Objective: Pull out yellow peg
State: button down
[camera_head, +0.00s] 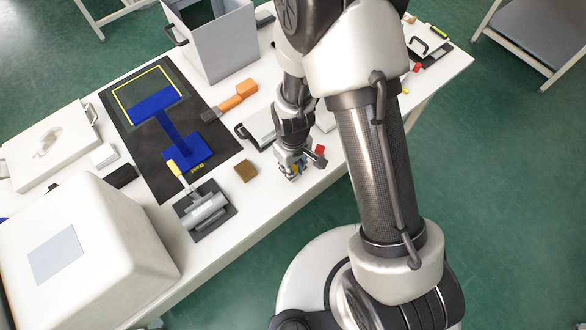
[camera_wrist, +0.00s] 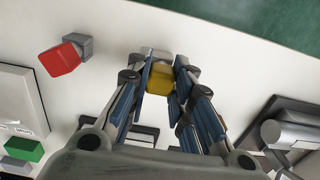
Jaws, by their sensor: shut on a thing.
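The yellow peg (camera_wrist: 160,79) is between the two blue-lined fingers of my gripper (camera_wrist: 161,68) in the wrist view. The gripper is shut on it. A grey block (camera_wrist: 150,53) shows just beyond the peg; I cannot tell whether the peg still sits in it. In the head view my gripper (camera_head: 291,172) is low over the front edge of the white table, with a little yellow at its tip. A red peg (camera_wrist: 60,59) in its own grey block (camera_wrist: 78,45) stands to the left in the wrist view; the red peg (camera_head: 320,150) is right of the gripper in the head view.
A brown block (camera_head: 246,170) and a grey fixture with a cylinder (camera_head: 205,210) lie left of the gripper. A blue T-shaped piece (camera_head: 172,128) lies on a black mat (camera_head: 148,172). A grey bin (camera_head: 222,50) and a white box (camera_head: 110,235) stand on the table.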

aim_at(293, 167)
jog(key=shift+r+p, duration=0.45)
jog(key=shift+r, duration=0.25)
jog(key=shift+r+p, duration=2.1)
jog(key=shift+r, duration=0.6)
